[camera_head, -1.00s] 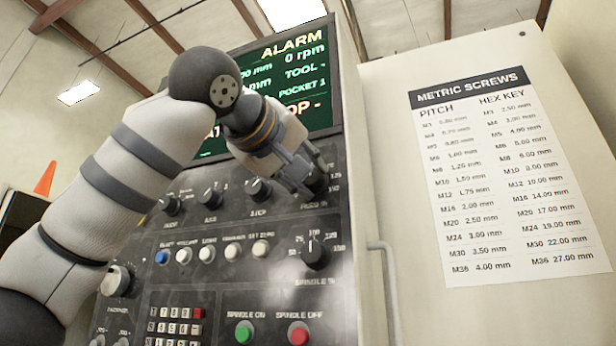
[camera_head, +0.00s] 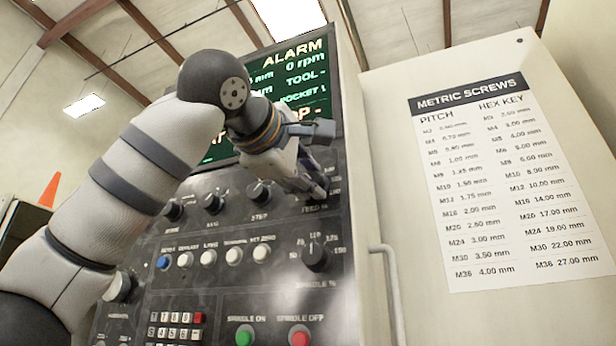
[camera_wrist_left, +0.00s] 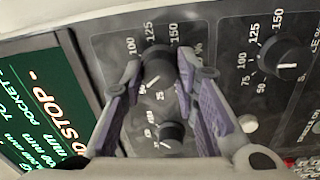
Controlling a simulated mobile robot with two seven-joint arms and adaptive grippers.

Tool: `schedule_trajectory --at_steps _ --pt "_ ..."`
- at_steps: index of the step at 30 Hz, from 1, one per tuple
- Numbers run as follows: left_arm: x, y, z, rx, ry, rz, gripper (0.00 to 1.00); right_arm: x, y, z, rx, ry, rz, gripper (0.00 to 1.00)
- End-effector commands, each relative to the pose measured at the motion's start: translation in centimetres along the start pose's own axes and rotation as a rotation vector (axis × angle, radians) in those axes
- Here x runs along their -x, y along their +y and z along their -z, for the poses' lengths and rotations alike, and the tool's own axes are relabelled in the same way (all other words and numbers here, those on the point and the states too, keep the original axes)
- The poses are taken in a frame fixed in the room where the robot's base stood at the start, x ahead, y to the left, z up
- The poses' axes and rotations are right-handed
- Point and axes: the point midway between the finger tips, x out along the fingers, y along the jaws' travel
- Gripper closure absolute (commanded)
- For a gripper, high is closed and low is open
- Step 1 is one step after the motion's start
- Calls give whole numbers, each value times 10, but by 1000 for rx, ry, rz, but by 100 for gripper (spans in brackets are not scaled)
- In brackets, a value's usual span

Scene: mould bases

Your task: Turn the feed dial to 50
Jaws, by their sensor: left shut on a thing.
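The feed dial (camera_wrist_left: 157,66) is a black round knob on the dark control panel. In the left wrist view it sits between the fingers of my left gripper (camera_wrist_left: 160,76), which is shut on it. In the head view my left gripper (camera_head: 318,188) hides most of the dial, above the FEED % label. My right gripper is not in view.
The spindle dial (camera_head: 316,254) is just below the feed dial, and the step knob (camera_head: 260,192) is to its left. A row of buttons (camera_head: 210,256), a green button (camera_head: 244,335) and a red button (camera_head: 299,336) lie lower. A screen (camera_head: 290,85) reads ALARM. A handle (camera_head: 386,290) stands right.

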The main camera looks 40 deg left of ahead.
Motion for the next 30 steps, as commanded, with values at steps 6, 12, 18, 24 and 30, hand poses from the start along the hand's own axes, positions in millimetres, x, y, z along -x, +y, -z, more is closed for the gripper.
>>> schedule_trajectory --at_steps 6,12,18,24,30 --pt "0 0 0 41 3 0 100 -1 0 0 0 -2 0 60" --pt "0 0 0 48 4 1 100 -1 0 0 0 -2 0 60" --pt "0 0 0 47 4 1 100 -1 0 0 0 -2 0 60" --pt "0 0 0 46 4 1 52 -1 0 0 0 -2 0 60" --pt "0 0 0 46 3 1 52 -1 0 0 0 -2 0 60"
